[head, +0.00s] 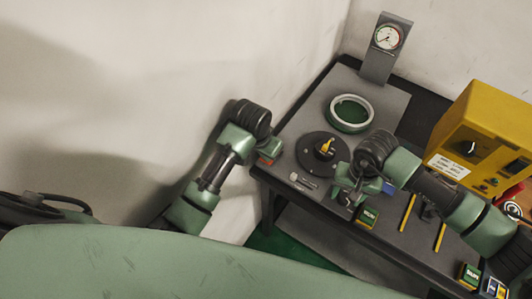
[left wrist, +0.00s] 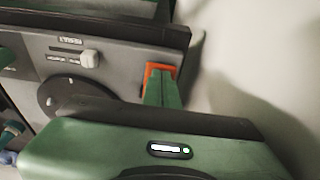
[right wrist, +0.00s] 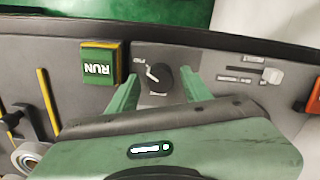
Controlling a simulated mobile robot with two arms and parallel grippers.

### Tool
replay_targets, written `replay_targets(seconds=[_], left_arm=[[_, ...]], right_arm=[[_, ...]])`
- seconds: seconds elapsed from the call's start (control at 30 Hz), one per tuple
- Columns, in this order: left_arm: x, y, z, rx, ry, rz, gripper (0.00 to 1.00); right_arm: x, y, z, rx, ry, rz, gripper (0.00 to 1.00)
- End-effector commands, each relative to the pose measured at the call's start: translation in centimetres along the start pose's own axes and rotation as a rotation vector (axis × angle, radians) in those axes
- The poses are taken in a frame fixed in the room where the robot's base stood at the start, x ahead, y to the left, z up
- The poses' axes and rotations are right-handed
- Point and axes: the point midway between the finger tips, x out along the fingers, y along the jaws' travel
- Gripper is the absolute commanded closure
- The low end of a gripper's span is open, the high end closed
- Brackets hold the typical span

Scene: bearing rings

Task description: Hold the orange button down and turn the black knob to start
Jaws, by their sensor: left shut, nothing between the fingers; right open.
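The orange button (left wrist: 173,68) shows as an orange square at the bench panel's edge in the left wrist view. It also shows at the right edge of the right wrist view (right wrist: 314,96). My left gripper (left wrist: 162,74) is shut and empty, with its fingertips over the button; I cannot tell whether it is pressed in. In the head view my left gripper (head: 268,149) is at the bench's left corner.
A green and yellow RUN block (right wrist: 99,66) is beside the knob. A white slider (right wrist: 272,76) lies between knob and button. Behind are a round black plate with a yellow handle (head: 325,147), a ring (head: 351,113), a gauge (head: 388,38) and a yellow box (head: 483,120).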

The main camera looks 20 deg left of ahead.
Motion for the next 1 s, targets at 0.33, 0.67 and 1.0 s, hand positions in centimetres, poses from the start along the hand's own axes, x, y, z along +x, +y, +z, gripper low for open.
replay_targets(seconds=[0.33, 0.67, 1.0], left_arm=[[0.05, 0.02, 0.07, 0.0, -0.002, 0.0, 1.0], [0.05, 0.02, 0.07, 0.0, -0.002, 0.0, 1.0], [0.05, 0.02, 0.06, 0.0, -0.002, 0.0, 1.0]], right_arm=[[0.0, 0.02, -0.01, 0.327, 0.0, 0.0, 0.51], [0.01, 0.02, -0.01, 0.55, 0.0, 0.0, 0.51], [0.02, 0.03, 0.0, 0.546, 0.0, 0.0, 0.91]])
